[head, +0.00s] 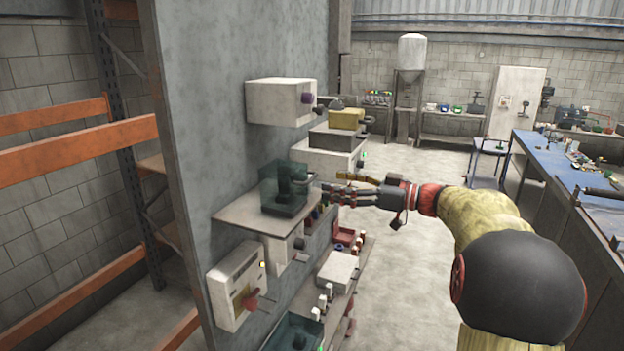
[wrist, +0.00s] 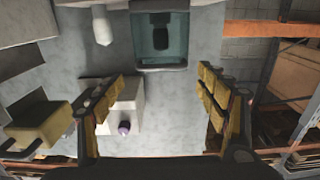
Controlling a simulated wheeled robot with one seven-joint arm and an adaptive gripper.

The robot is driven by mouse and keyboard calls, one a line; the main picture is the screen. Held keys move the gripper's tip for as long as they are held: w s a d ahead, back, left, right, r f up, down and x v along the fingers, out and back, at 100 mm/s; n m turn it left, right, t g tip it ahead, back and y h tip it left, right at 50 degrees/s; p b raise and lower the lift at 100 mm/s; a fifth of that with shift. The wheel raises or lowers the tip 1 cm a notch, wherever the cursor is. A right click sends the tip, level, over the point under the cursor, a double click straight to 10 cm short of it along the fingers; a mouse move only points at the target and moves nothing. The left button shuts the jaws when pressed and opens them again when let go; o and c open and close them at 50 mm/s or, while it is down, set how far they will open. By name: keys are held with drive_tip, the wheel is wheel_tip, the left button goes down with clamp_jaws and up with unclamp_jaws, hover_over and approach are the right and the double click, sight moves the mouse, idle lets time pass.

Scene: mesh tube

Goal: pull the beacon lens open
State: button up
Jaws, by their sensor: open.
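A teal see-through box (head: 284,188), which looks like the beacon lens, stands on a grey wall shelf with a dark part inside. In the wrist view the teal box (wrist: 162,42) is at the top centre, with a grey bar along its near edge. My gripper (head: 328,190) is to the right of the box in the head view, with its fingers toward the wall. In the wrist view my gripper (wrist: 158,98) is open, its two yellow-padded fingers wide apart with nothing between them. The box appears beyond the fingertips; I cannot tell the exact gap.
A white box (head: 282,101) with a purple knob (wrist: 124,129) is on the wall above. A yellow-topped box (head: 346,118) is beyond. A white switch box (head: 237,284) and another teal tray (head: 293,332) are below. The floor right of the wall is open up to a blue workbench (head: 560,165).

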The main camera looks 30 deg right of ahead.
sight(312, 177)
drive_tip(key=p+x, duration=0.2)
drive_tip(key=x, duration=0.5)
drive_tip(key=shift+a, duration=0.15)
drive_tip(key=shift+c, duration=0.4)
drive_tip(key=c, duration=1.3)
